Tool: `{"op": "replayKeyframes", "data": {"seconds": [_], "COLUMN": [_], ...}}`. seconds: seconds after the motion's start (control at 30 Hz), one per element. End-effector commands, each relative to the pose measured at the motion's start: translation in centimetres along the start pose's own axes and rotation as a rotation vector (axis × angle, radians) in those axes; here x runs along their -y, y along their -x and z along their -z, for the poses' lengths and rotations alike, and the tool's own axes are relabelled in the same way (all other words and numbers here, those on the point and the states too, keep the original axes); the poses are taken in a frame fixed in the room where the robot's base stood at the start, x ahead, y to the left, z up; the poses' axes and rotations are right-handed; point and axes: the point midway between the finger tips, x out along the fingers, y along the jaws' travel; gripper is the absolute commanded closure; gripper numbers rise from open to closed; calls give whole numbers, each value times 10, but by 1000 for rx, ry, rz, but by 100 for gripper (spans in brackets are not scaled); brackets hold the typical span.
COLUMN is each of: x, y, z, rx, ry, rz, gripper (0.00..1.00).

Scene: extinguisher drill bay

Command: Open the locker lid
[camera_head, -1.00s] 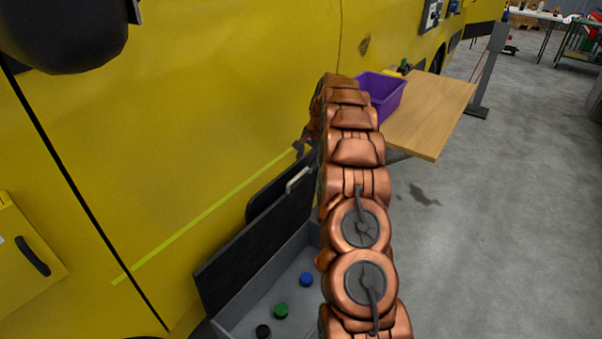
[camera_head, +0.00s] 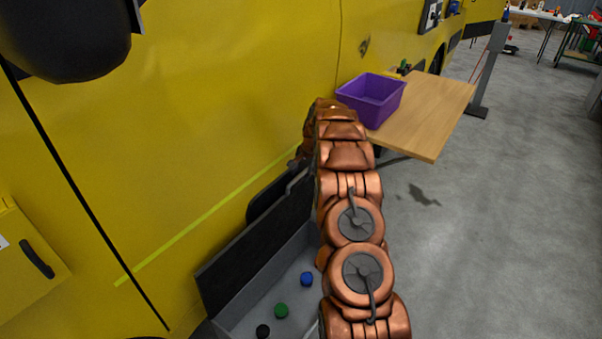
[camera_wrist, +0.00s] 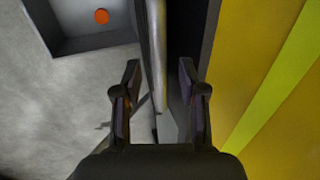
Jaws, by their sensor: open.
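The locker (camera_head: 235,318) is a grey open-topped box at the foot of the yellow vehicle. Its dark lid (camera_head: 252,246) stands raised on the vehicle side, so the inside shows. In the wrist view a pale bar, seemingly the lid's handle (camera_wrist: 158,50), runs lengthwise between my fingers, with the dark lid (camera_wrist: 186,30) beside it. My gripper (camera_wrist: 160,70) is open, one finger on each side of the bar's line; I cannot tell whether either touches. In the head view my gripper (camera_head: 297,163) is small and partly hidden by my arm, near the lid's far end.
Black (camera_head: 263,331), green (camera_head: 281,310) and blue (camera_head: 306,279) round pieces lie in the locker. An orange disc (camera_wrist: 102,16) shows in the wrist view. A purple bin (camera_head: 372,98) stands on a wooden table (camera_head: 430,110) beyond my arm. Floor to the right is clear.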

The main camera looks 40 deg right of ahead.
Motion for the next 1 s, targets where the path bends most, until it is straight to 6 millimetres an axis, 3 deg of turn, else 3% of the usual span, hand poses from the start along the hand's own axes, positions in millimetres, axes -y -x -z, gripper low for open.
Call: {"op": "replayKeyframes", "data": {"seconds": [0.03, 0.43, 1.0], "x": [0, 0, -3], "y": [0, 0, 0], "z": [0, 0, 0], "rx": [0, 1, 1], "ry": [0, 0, -1], "rz": [0, -1, -1], "gripper": [60, 100, 100]}}
